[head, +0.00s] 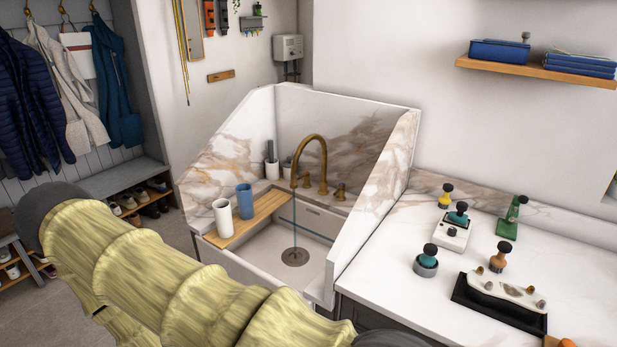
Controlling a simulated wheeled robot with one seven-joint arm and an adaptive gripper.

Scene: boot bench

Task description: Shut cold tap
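A brass gooseneck tap (323,160) stands at the back of the white sink (262,247). A small brass handle (340,191) is to the right of its base, and another (307,182) is to the left. No hot or cold marking can be made out. A thin bluish stream of water (294,222) runs from the spout down to the round drain (295,256). My arm, in a yellowish sleeve, crosses the lower left in front of the sink. My gripper is not in view.
A wooden board (248,222) across the sink's left side holds a white cup (223,217) and a blue cup (245,201). Marble splash walls (385,165) enclose the sink's back and sides. Several knobbed tools and a black tray (497,312) stand on the right counter (390,250).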

